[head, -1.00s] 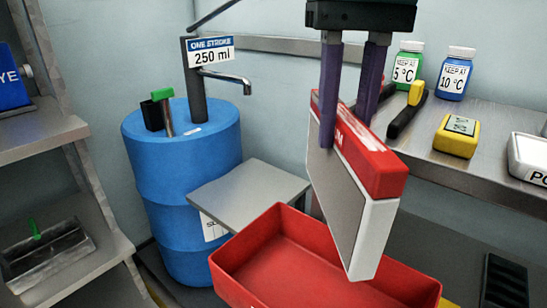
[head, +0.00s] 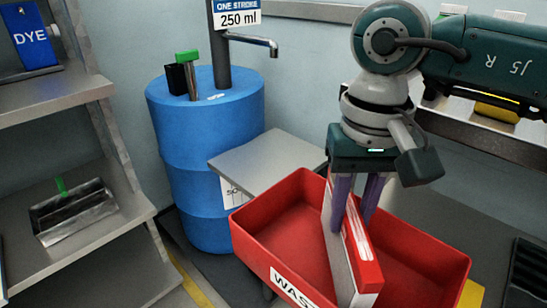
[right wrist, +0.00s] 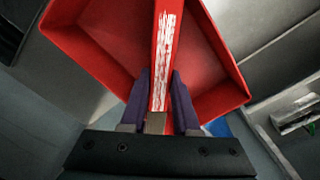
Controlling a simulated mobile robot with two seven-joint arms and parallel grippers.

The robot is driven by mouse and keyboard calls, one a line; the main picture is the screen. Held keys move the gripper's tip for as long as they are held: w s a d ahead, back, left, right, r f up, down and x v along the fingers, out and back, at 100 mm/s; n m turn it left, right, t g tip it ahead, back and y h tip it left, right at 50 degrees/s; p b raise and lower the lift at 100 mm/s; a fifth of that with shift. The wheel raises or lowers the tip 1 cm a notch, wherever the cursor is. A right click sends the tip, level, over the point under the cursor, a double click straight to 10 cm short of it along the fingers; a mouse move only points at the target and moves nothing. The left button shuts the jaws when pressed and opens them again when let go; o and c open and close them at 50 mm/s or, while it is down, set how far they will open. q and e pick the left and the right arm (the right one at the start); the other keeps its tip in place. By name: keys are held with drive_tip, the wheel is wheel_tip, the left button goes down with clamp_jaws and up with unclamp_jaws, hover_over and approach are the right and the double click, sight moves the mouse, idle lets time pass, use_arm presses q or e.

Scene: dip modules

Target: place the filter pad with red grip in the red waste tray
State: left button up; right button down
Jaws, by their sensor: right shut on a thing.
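The filter pad (head: 338,250) is a grey and white slab with a red grip (head: 362,248) along its top edge. My right gripper (head: 354,225) is shut on the red grip, its purple fingers on either side of it. The pad stands on edge within the outline of the red waste tray (head: 262,240); whether it touches the floor of the tray is hidden. In the right wrist view the red grip (right wrist: 163,60) runs between the fingers, with the tray (right wrist: 85,45) around it. My left gripper is not in view.
A blue drum (head: 205,150) with a tap and a small grey platform (head: 265,160) stand behind the tray. A shelf unit (head: 95,235) at left holds a metal scoop (head: 75,210) and a blue DYE container (head: 30,35). A dark ribbed item (head: 525,270) lies at far right.

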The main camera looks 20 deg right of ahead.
drive_tip(key=shift+f, duration=0.85)
drive_tip(key=c, duration=0.7)
unclamp_jaws()
drive_tip(key=shift+o, duration=0.2)
